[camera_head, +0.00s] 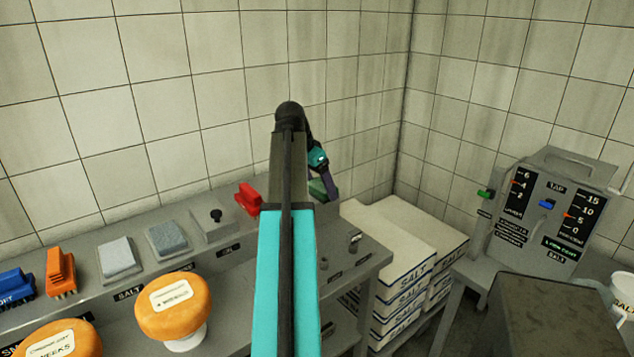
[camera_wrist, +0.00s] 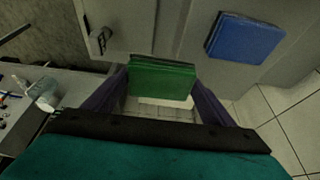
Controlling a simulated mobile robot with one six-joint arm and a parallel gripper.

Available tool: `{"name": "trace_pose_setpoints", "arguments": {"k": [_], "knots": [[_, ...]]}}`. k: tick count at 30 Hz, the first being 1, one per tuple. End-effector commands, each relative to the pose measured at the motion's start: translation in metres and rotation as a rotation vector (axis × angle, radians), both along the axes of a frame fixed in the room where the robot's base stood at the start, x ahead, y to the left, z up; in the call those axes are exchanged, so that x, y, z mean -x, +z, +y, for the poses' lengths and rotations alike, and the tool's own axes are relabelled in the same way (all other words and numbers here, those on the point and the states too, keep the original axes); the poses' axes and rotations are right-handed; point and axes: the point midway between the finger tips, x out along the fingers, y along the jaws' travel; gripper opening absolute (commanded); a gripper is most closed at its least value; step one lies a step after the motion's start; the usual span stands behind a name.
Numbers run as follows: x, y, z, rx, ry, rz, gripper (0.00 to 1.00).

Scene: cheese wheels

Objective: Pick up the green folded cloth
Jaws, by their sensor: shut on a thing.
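The green folded cloth (camera_wrist: 162,80) sits between the two purple fingers of my gripper (camera_wrist: 158,92) in the wrist view. The fingers touch its left and right sides, so my gripper is shut on it. In the head view my gripper (camera_head: 326,181) is at the far end of my arm, near the back wall, and a small part of the green cloth (camera_head: 317,189) shows there. My arm hides much of that spot. I cannot tell how far the cloth is above the shelf.
A blue folded cloth (camera_wrist: 243,38) lies at the upper right in the wrist view. The shelf (camera_head: 95,292) holds a red brush (camera_head: 248,198), an orange brush (camera_head: 60,272) and grey pads (camera_head: 167,239). Orange cheese wheels (camera_head: 172,312) stand in front. Salt bags (camera_head: 400,305) are stacked right.

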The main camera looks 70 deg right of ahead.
Motion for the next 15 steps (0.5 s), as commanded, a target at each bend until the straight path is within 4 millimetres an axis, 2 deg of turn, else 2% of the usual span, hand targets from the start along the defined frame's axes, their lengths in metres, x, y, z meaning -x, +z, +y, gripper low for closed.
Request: {"name": "trace_pose_setpoints", "arguments": {"k": [1,6,15], "knots": [[0.005,-0.001,0.008,0.002,-0.001,-0.001,0.56],[0.013,0.001,0.02,0.001,0.0,0.0,0.56],[0.019,0.003,0.028,0.0,-0.001,0.0,0.56]]}}
